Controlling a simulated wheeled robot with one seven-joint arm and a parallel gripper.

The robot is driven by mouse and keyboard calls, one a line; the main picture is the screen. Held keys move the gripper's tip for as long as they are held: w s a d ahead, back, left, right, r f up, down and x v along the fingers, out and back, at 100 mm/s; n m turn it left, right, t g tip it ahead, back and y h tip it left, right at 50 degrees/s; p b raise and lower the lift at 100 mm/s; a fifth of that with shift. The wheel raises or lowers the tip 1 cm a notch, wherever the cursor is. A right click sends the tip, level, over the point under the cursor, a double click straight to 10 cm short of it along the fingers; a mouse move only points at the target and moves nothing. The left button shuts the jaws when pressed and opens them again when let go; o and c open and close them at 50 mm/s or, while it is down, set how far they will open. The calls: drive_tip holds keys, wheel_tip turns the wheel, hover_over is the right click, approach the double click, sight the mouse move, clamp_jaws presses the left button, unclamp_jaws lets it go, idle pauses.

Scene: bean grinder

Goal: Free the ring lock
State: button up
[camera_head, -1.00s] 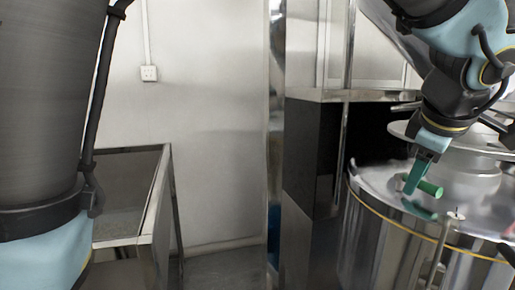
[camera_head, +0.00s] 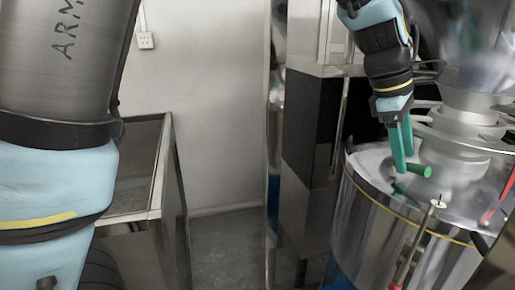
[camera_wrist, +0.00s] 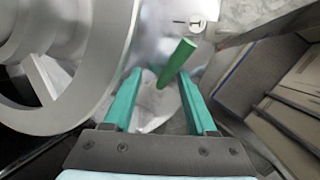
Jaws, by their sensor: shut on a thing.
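The steel grinder (camera_head: 370,215) stands at the right in the head view, with a pale ringed column (camera_head: 460,135) rising from its shiny top. A short green handle (camera_head: 418,170) sticks out low beside that column. It also shows in the wrist view (camera_wrist: 176,62), slanting between my fingers. My gripper (camera_head: 404,168) points down with its teal fingers at the handle, shut on it. In the wrist view my gripper (camera_wrist: 160,76) has one finger on each side of the handle; the exact contact is hard to see. I cannot tell which part is the ring lock.
A thin upright rod (camera_head: 428,225) with a small knob stands at the grinder's front rim. A red part (camera_head: 498,203) is at the right edge. A dark-topped metal table (camera_head: 140,180) stands at left. The floor (camera_head: 228,250) between is clear.

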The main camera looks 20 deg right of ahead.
drive_tip(key=shift+w+f+g+b, duration=0.2)
drive_tip(key=shift+w+g+b, duration=0.2)
drive_tip(key=shift+g, duration=0.1)
drive_tip(key=v, duration=0.8)
drive_tip(key=w+a+f+m+t, duration=0.1)
drive_tip(key=w+a+f, duration=0.4)
drive_tip(key=w+a, duration=0.3)
drive_tip(key=w+a+f+m+t+y, duration=0.1)
drive_tip(key=w+a+f+t, duration=0.1)
drive_tip(key=w+a+f, duration=0.4)
drive_tip(key=w+a+b, duration=0.1)
drive_tip(key=w+a, duration=0.2)
drive_tip(key=a, duration=0.2)
drive_tip(key=shift+w+a+f, duration=0.2)
drive_tip(key=shift+a+f, duration=0.05)
drive_tip(key=shift+f, duration=0.05)
drive_tip(key=a+f+m+y, duration=0.1)
drive_tip(key=a+f, duration=0.2)
drive_tip(key=a, duration=0.6)
drive_tip(key=s+a+f+m+t+y, duration=0.1)
drive_tip(key=a+f+m, duration=0.1)
drive_tip(key=a, duration=0.7)
drive_tip(key=a+f+m, duration=0.1)
drive_tip(key=a+f, duration=0.4)
drive_tip(key=a, duration=0.4)
drive_tip(key=shift+s+t+y, duration=0.25)
drive_tip(key=shift+t+y, duration=0.05)
drive_tip(key=shift+y, duration=0.1)
